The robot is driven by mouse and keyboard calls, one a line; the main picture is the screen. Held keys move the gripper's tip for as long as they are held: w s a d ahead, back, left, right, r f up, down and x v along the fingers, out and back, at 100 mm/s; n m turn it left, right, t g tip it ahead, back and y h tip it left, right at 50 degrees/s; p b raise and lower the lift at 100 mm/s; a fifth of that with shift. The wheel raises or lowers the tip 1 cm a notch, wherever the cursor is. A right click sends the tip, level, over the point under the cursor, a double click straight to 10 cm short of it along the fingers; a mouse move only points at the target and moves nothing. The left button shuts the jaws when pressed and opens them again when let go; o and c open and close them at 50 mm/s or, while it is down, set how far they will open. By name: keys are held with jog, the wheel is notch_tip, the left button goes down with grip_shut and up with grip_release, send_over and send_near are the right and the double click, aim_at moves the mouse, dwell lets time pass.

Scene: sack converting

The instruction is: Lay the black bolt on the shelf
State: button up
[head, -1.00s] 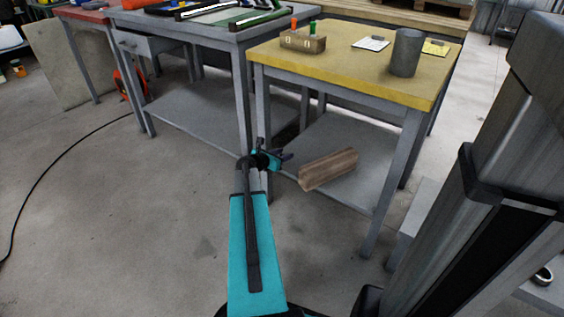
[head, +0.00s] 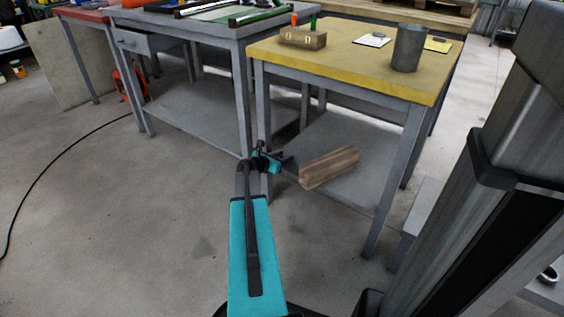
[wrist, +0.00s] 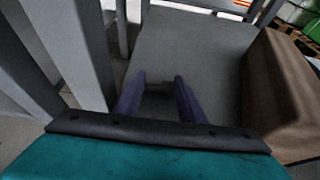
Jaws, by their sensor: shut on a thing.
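My gripper (head: 288,161) is at the front left of the grey lower shelf (head: 372,160), under the yellow-topped table. In the wrist view its two purple fingers (wrist: 158,82) point over the shelf surface (wrist: 190,48). They stand a little apart, shut on a small dark thing (wrist: 159,89) low between them. This fits the black bolt, but its shape is mostly hidden and too dark to make out. In the head view the bolt cannot be told apart from the gripper.
A brown wooden-looking block (head: 329,167) lies on the shelf just right of my gripper; it is large in the wrist view (wrist: 285,95). A grey table leg (wrist: 75,50) stands close on the left. The shelf between and beyond looks clear. The yellow tabletop (head: 350,62) is above.

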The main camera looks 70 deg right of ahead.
jog(key=shift+f, duration=0.15)
jog(key=o, duration=1)
jog(key=shift+o, duration=0.2)
jog(key=shift+w+a+r+p, duration=0.1)
jog(key=shift+a+r+p, duration=0.25)
jog(key=shift+a, duration=0.15)
jog(key=p+v, duration=0.3)
jog(key=v, duration=0.7)
jog(key=shift+a, duration=0.4)
jog(key=shift+w, duration=0.15)
